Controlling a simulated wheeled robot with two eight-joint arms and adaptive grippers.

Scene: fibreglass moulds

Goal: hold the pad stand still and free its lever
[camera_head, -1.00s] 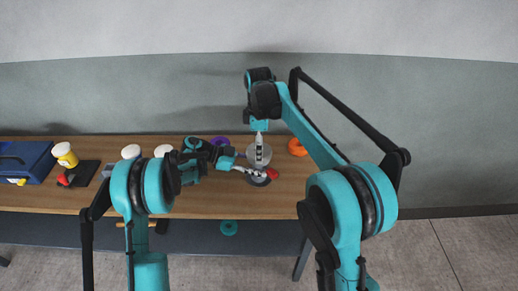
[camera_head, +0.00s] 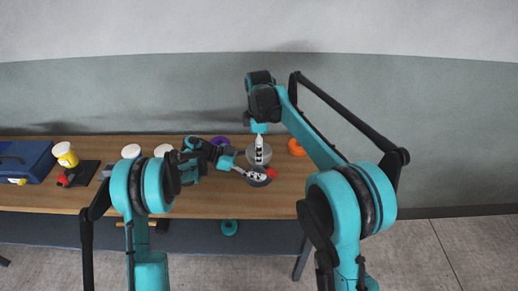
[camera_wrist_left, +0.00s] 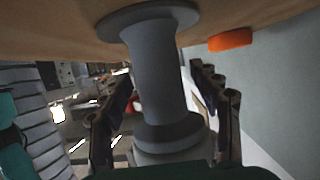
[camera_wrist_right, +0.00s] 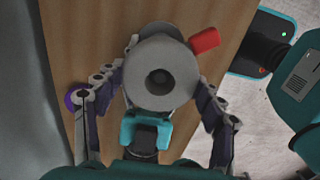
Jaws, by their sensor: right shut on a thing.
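The grey pad stand (camera_head: 268,157) stands upright on the bench, with a round pad on top and a dark base below. In the right wrist view its round top (camera_wrist_right: 160,75) lies between my fingers. Its red lever (camera_head: 271,173) sticks out to the right, and it also shows in the right wrist view (camera_wrist_right: 205,40). My right gripper (camera_head: 259,152) comes from above and is shut on the stand. My left gripper (camera_head: 258,175) is low beside the lever. In the left wrist view its open fingers lie either side of the stand's post (camera_wrist_left: 155,75), apparently apart from it.
An orange ring (camera_head: 296,147) lies right of the stand and a purple ring (camera_head: 220,141) behind left. A blue case (camera_head: 25,160), yellow-labelled tub (camera_head: 66,155) and white tubs (camera_head: 131,151) stand farther left.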

